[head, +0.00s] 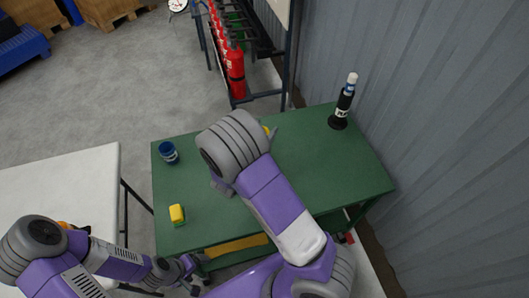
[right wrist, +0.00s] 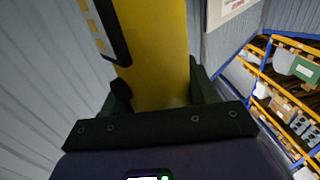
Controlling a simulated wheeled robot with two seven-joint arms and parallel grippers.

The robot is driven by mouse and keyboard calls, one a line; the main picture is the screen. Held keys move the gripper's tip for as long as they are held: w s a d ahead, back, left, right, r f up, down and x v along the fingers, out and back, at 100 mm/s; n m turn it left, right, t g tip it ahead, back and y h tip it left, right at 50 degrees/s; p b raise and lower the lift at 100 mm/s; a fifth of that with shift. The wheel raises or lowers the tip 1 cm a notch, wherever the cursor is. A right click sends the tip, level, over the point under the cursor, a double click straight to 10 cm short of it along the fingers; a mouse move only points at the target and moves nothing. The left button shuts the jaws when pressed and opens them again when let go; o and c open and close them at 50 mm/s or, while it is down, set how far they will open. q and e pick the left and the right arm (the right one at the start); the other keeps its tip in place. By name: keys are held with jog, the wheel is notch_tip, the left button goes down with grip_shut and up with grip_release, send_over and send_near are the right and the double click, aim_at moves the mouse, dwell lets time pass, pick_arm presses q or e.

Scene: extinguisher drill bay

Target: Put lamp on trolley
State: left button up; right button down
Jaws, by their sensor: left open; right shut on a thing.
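My right gripper (right wrist: 155,100) is shut on a yellow body with black parts, seemingly the lamp (right wrist: 158,45). In the head view only a bit of yellow (head: 266,130) shows past my right wrist, over the green table; whether it touches the top is hidden. My left gripper (head: 190,272) is open and empty, low at the near left edge of the green table. The green table (head: 300,165) has a lower level beneath it. I cannot tell whether it or the white-topped table (head: 60,185) at the left is the trolley.
On the green table stand a blue can (head: 168,153), a yellow and green block (head: 177,214) and a black bottle-like thing (head: 342,105) with a white top. Red extinguishers (head: 235,70) hang on a rack beyond. A corrugated wall (head: 430,110) is close at the right.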

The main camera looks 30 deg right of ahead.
jog(key=shift+f+b, duration=0.75)
jog(key=shift+f, duration=2.7)
jog(key=shift+f, duration=0.1)
jog(key=shift+c, duration=1.6)
grip_release()
jog(key=shift+f, duration=0.1)
jog(key=shift+r, duration=0.25)
jog(key=v, duration=1.2)
jog(key=shift+p, duration=0.35)
